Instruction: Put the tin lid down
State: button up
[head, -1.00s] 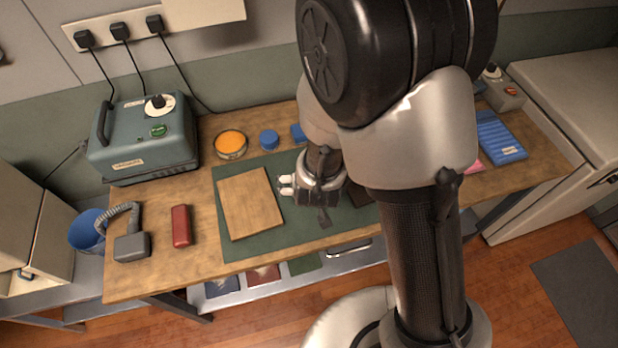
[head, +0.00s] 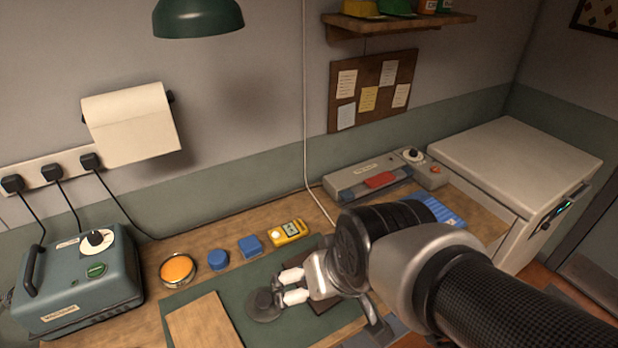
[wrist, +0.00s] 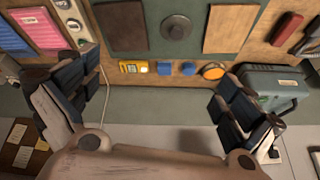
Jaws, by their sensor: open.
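The tin lid (head: 263,305) is a dark grey disc with a raised knob. It lies flat on the green mat (head: 228,288) between a light wooden board (head: 203,325) and a dark brown board. The wrist view also shows the lid (wrist: 176,27) on the mat, between the dark board (wrist: 121,27) and the light board. My gripper (head: 292,286) is open, with its pale fingertips beside the lid in the head view. In the wrist view my open fingers (wrist: 157,72) are wide apart with nothing between them, and the lid appears beyond them.
An open round tin with orange contents (head: 178,269), two blue pieces (head: 218,260) and a yellow meter (head: 288,233) stand along the back of the bench. A teal machine (head: 80,275) is at left. A grey sealer-like device (head: 368,178) is at back right.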

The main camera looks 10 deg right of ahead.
jog(key=s+d+r+h, duration=0.1)
jog(key=s+d+r, duration=0.2)
jog(key=s, duration=0.4)
jog(key=shift+s+d+m, duration=0.2)
jog(key=shift+d+m, duration=0.1)
jog(key=shift+d, duration=0.35)
